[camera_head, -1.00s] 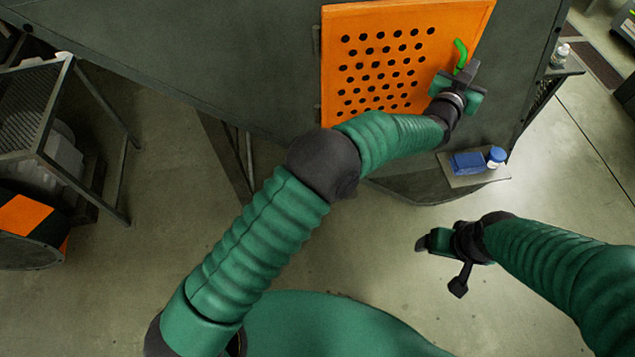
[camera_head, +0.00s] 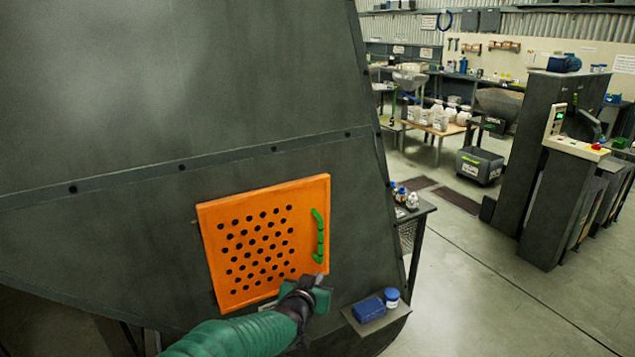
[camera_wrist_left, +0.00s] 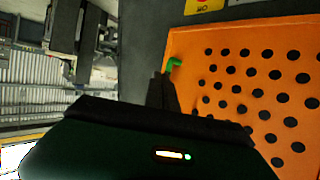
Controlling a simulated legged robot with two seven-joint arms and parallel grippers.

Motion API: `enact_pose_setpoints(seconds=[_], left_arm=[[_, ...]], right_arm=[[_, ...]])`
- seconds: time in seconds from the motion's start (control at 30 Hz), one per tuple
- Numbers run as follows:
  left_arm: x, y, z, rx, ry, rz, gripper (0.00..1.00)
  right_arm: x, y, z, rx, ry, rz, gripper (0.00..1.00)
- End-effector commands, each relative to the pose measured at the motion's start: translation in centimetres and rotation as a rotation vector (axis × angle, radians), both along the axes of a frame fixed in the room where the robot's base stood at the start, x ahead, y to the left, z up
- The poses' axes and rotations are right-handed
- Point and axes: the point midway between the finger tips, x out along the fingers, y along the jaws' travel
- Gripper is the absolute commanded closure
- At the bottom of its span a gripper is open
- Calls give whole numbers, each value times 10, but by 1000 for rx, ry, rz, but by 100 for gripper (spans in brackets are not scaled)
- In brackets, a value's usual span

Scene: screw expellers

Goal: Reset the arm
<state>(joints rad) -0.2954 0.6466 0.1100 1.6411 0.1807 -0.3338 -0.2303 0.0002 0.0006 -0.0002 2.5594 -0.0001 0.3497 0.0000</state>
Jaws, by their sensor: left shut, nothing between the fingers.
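My left gripper (camera_head: 312,290) is at the lower right corner of an orange perforated door (camera_head: 258,245) on the dark grey machine. It is shut and empty, below the green handle (camera_head: 319,236) and apart from it. The door appears closed or nearly so. In the left wrist view the gripper (camera_wrist_left: 162,88) shows dark in front, with the orange door (camera_wrist_left: 245,85) to the right and the green handle (camera_wrist_left: 174,65) just beyond the fingertips. My right gripper is out of the head view.
A small shelf with a blue box (camera_head: 368,309) and a blue-lidded jar (camera_head: 391,297) sits just right of my left gripper. A side table (camera_head: 418,211) with bottles stands behind. A control cabinet (camera_head: 545,205) is at the right. Open floor lies between.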

Motion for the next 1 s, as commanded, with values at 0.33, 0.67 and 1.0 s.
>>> enact_pose_setpoints(seconds=[0.33, 0.67, 1.0], left_arm=[[-232, 199, -52, 148, 666, 225, 100], [-362, 252, -73, 158, 942, 339, 100], [-361, 251, -73, 160, 942, 338, 100]], right_arm=[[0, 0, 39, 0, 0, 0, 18], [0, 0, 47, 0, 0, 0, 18], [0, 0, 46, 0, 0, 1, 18]])
